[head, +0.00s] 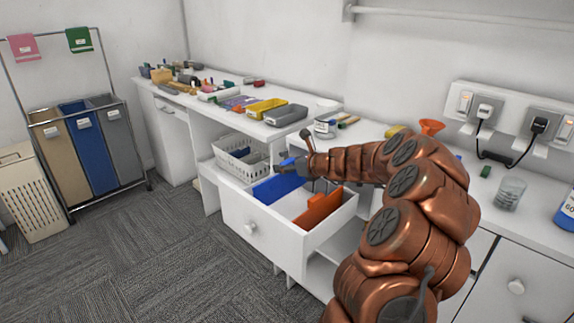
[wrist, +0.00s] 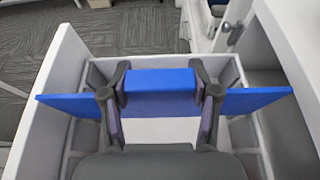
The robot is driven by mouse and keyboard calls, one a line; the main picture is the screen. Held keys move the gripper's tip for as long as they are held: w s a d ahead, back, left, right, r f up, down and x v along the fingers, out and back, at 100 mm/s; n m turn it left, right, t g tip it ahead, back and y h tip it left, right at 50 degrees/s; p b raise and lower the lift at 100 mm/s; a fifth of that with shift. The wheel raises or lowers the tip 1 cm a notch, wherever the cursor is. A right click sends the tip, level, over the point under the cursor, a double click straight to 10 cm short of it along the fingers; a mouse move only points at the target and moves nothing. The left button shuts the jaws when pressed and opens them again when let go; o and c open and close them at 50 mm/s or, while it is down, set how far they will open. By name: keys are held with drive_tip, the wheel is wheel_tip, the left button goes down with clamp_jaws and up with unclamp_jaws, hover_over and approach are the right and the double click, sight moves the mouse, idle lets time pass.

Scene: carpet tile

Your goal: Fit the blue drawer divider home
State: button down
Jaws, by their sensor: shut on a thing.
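The blue drawer divider (head: 277,189) is at the open white drawer (head: 262,222) in the head view. In the wrist view the divider (wrist: 256,101) spans the drawer crosswise, and its ends overlap the side walls in the picture. Whether its ends are in the slots or above them cannot be told. My gripper (wrist: 160,82) is shut on the divider's raised middle part, one finger on each side. In the head view my gripper (head: 294,166) is over the drawer's back part, partly hidden by my arm. An orange divider (head: 318,209) stands in the drawer.
The counter behind holds a grey tray (head: 286,115), a yellow tray (head: 266,108) and many small items. A glass (head: 510,193) and plugged-in sockets (head: 512,123) are at the right. The carpet at left front is clear.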

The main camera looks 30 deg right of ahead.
sight(289, 179)
drive_tip(key=shift+f+b, duration=1.4)
drive_tip(key=shift+f, duration=1.45)
drive_tip(key=shift+r, duration=0.2)
drive_tip(key=shift+r+p, duration=2.95)
drive_tip(key=shift+p, duration=0.4)
drive_tip(key=shift+p, duration=0.9)
idle(0.7)
